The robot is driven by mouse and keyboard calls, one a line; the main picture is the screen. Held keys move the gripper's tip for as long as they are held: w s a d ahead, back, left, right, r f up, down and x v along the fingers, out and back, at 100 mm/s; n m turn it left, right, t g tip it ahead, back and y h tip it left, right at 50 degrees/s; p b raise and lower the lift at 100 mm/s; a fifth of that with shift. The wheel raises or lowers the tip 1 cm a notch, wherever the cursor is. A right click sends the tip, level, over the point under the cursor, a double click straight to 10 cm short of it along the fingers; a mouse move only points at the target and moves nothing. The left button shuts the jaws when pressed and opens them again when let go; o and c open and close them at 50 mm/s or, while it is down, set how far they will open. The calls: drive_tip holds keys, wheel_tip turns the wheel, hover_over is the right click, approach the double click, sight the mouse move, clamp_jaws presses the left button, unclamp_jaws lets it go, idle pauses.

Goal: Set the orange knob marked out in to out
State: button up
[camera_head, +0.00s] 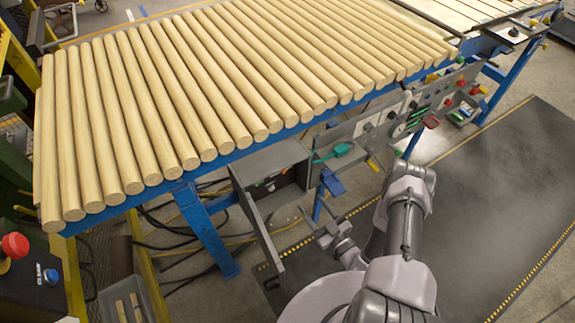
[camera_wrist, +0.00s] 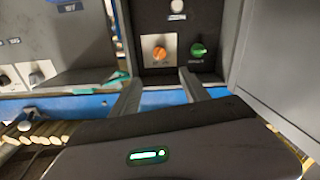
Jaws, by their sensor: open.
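In the wrist view the orange knob (camera_wrist: 160,53) sits on a pale plate on a dark panel, under a round pale disc. Its marking is too small to read, so I cannot tell its setting. My gripper (camera_wrist: 161,77) is open and empty; its two fingers point toward the panel, one on each side of the knob's line, apart from it. In the head view my gripper (camera_head: 332,236) is beside the grey control housing under the bench. I cannot pick out the orange knob in that view.
A green knob (camera_wrist: 198,50) is close to the right of the orange knob. A grey door or side wall (camera_wrist: 282,75) borders the panel on the right. In the head view an open grey box (camera_head: 272,160) hangs below the bench of wooden rods (camera_head: 215,80).

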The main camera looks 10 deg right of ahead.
sight(286, 171)
drive_tip(key=b+x, duration=0.2)
drive_tip(key=x, duration=0.6)
drive_tip(key=b+x, duration=0.2)
drive_tip(key=x, duration=0.7)
drive_tip(key=shift+a+f, duration=0.1)
drive_tip(key=shift+f, duration=0.1)
clamp_jaws()
